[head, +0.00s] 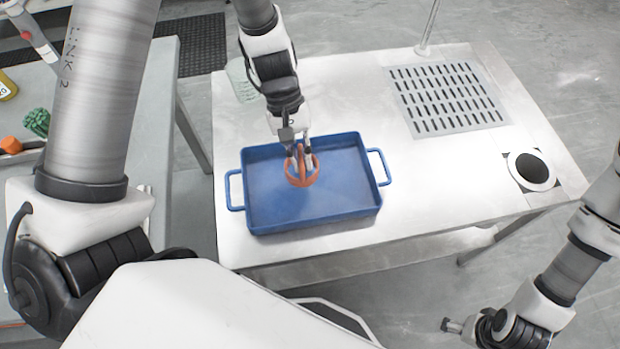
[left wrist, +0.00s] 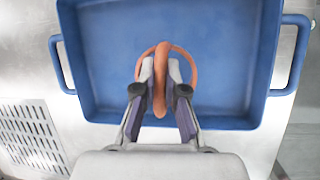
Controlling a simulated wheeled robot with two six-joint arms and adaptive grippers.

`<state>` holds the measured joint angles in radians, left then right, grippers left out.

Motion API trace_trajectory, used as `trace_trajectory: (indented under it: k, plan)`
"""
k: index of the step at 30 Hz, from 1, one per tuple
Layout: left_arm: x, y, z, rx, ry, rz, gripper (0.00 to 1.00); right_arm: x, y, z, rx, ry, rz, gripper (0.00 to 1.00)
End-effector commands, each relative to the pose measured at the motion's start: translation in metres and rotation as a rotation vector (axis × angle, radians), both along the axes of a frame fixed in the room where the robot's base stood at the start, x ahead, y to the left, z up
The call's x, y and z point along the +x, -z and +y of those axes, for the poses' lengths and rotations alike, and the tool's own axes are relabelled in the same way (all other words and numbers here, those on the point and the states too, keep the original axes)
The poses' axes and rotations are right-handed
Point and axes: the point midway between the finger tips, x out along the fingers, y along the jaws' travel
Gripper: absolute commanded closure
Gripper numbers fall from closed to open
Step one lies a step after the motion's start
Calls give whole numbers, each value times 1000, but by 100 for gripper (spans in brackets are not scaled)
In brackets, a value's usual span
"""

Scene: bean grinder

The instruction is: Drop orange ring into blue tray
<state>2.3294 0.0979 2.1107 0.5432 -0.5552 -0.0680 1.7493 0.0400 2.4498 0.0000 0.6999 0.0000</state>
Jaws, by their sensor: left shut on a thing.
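The blue tray (head: 345,205) lies on the metal table, with a handle at each side. My left gripper (head: 300,158) is over the tray and shut on the orange ring (head: 302,178). The left wrist view shows the fingertips of my left gripper (left wrist: 161,70) closed on an upright part of the orange ring (left wrist: 162,48), with a curved part around the fingers. The blue tray (left wrist: 100,60) lies behind and below it there. I cannot tell whether the ring touches the tray floor. My right arm shows at the right edge; its fingers are not clear.
A side table at left holds a green item (head: 37,122) and an orange item (head: 11,145).

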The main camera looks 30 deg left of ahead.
Motion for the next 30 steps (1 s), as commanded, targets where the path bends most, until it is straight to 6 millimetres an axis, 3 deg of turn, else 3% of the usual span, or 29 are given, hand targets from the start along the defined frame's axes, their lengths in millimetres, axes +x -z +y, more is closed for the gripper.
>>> trace_trajectory:
  k: [2, 10, 13, 23, 26, 30]
  plan:
    - [0, 13, 0, 0, 0, 0, 100, 0, 13, 0, 0, 0, 0, 11]
    - [0, 12, 0, 0, 0, 0, 100, 0, 11, 0, 0, 0, -1, 11]
    - [0, 12, 0, 0, 0, 0, 62, 0, 11, 0, 0, 0, -1, 11]
    - [0, 10, 0, -1, 0, -2, 61, 0, 11, 0, 0, 0, 0, 11]
    - [3, 2, 3, -2, 0, -2, 61, 0, 11, 0, 0, 0, 0, 11]
    - [11, -25, 13, -4, 0, -7, 61, 0, 11, 0, 0, 0, -1, 11]
